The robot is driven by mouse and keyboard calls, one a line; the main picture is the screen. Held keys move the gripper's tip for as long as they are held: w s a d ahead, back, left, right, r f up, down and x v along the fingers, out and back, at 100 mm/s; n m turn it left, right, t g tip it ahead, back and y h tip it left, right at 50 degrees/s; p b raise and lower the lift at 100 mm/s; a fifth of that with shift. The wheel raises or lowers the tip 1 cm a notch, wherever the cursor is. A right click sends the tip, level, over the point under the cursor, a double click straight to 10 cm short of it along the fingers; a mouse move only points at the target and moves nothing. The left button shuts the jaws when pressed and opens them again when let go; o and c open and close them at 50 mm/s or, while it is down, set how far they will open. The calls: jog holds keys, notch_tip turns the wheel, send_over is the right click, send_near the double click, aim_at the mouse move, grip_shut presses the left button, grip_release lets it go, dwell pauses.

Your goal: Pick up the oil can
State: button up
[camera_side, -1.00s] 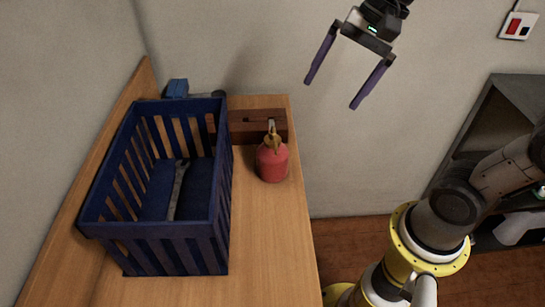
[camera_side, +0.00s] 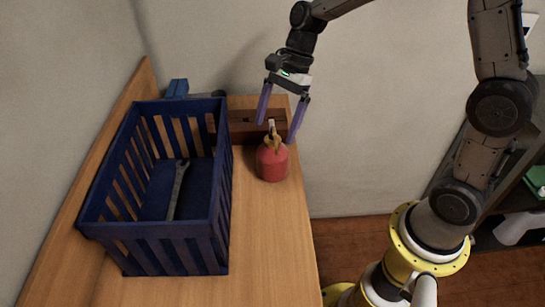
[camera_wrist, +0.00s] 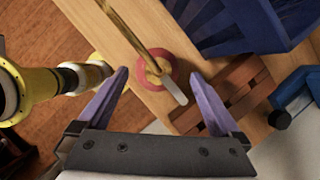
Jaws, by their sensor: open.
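The oil can (camera_side: 272,163) has a red body and a brass-coloured top. It stands upright on the wooden bench, to the right of the blue crate. My gripper (camera_side: 279,131) is open and points down just above the oil can, its purple fingers apart. In the wrist view, the oil can (camera_wrist: 152,70) shows beyond and between the open fingertips of my gripper (camera_wrist: 160,78), with its long brass spout toward the top. Nothing is held. I cannot tell the exact gap between fingers and can.
The blue slatted crate (camera_side: 222,190) holds a wrench (camera_side: 177,190). A brown wooden block (camera_side: 243,127) is behind the can, and a blue vise-like tool (camera_side: 177,88) is at the back. The bench's right edge is close to the can. The bench front (camera_side: 265,240) is clear.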

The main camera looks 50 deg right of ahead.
aim_at(271, 138)
jog(key=shift+x, duration=3.4)
jog(key=shift+s, duration=0.15)
jog(key=shift+c, duration=0.2)
jog(key=c, duration=1.4)
jog(key=shift+r, duration=0.1)
jog(key=shift+c, duration=0.3)
jog(key=shift+r, duration=0.15)
